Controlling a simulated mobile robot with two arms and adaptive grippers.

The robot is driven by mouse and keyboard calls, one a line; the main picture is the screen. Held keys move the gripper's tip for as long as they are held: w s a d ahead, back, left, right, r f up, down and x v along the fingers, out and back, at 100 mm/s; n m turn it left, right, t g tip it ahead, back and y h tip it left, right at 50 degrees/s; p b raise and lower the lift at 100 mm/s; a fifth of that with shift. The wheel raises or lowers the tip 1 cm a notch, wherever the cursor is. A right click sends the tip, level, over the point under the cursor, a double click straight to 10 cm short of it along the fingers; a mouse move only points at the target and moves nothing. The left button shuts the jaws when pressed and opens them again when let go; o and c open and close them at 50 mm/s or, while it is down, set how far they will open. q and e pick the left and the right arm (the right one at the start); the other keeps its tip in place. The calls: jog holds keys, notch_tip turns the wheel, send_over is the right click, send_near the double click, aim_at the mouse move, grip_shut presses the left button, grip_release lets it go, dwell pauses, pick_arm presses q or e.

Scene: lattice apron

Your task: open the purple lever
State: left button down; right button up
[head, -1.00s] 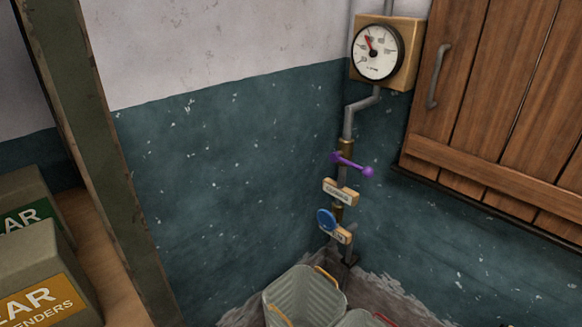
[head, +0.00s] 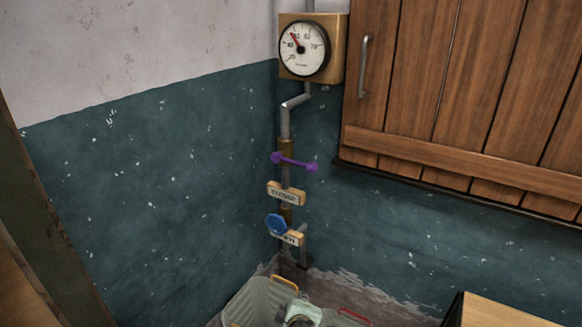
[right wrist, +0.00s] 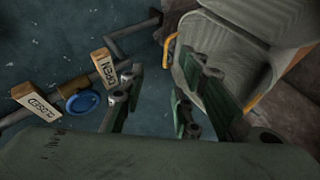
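The purple lever (head: 294,162) sits on a brass fitting of the vertical wall pipe (head: 285,122) in the head view. It lies across the pipe, roughly level, with its right end slightly lower. A sign reading CLOSED (head: 286,194) is just below it. The lever does not show in the right wrist view. My right gripper (right wrist: 158,90) is open and empty in the right wrist view, beside the OPEN sign (right wrist: 113,80) and the blue handle (right wrist: 83,102). A pale part of my right arm or gripper shows at the head view's bottom edge, well below the lever. My left gripper is out of view.
A round gauge (head: 304,48) is mounted above the lever. A wooden shutter (head: 430,90) with a metal handle is to the right. Grey bins (head: 252,303) with yellow and red handles stand below the pipe. A wooden surface (head: 500,312) is at bottom right.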

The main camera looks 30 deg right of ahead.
jog(key=w+d+r+n+t+h+b, duration=0.1)
jog(key=w+d+r+n+t+h, duration=0.15)
jog(key=w+r, duration=0.9)
jog(key=n+t+h+b, duration=0.1)
jog(key=t+h, duration=0.3)
jog(key=h, duration=0.1)
send_near(293, 163)
jog(key=f+x, duration=0.1)
jog(key=x, duration=0.3)
jog(key=shift+y, duration=0.35)
jog(key=x, duration=0.4)
jog(key=r+x, duration=0.1)
jog(key=x, duration=0.2)
jog(key=shift+s+a, duration=0.1)
jog(key=shift+f, duration=0.1)
grip_shut()
